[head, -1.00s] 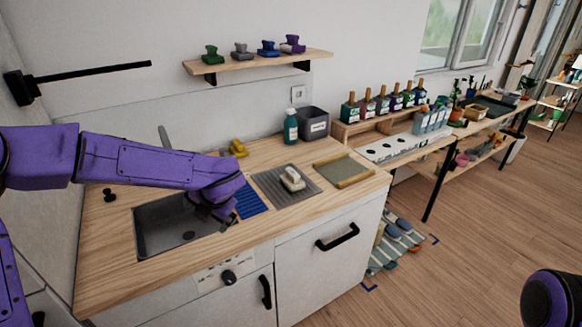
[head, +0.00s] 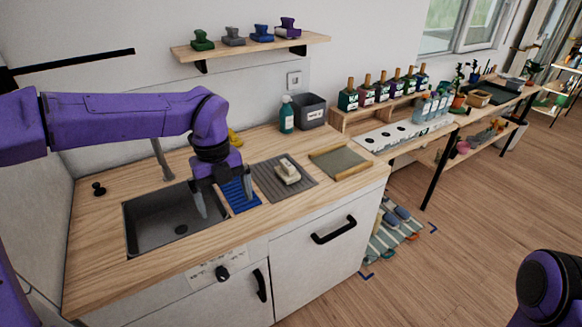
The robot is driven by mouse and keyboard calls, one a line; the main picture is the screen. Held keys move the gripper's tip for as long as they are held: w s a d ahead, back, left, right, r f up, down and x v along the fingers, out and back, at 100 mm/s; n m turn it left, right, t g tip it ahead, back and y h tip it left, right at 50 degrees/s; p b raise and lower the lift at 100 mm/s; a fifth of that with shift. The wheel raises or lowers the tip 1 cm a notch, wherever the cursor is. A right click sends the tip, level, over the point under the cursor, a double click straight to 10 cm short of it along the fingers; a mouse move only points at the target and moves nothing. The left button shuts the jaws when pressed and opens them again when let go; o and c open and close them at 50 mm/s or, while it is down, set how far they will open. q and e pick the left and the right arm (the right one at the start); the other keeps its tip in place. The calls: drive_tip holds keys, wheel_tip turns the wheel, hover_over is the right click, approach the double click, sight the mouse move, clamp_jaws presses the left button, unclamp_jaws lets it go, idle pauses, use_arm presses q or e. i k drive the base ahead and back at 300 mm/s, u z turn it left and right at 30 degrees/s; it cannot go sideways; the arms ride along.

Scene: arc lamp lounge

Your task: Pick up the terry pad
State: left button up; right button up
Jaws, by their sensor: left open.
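My left gripper (head: 226,204) points down with its fingers apart, over the right edge of the sink and the blue ribbed mat (head: 241,195). It is empty, and its fingers hide part of the mat. A small off-white block-like item (head: 288,171) sits on the grey ribbed mat (head: 266,183), to the right of the gripper and apart from it. I cannot tell for sure which item is the terry pad; the off-white one may be it. My right gripper is out of view.
The sink (head: 150,232) lies left of the gripper. A wood-edged tray (head: 340,173) is at right. A teal bottle (head: 287,118), a dark bin (head: 309,111) and a yellow item (head: 235,137) stand behind. A wall shelf (head: 248,49) holds several coloured handled items.

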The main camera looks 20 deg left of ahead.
sight(286, 172)
drive_tip(key=i, duration=1.35)
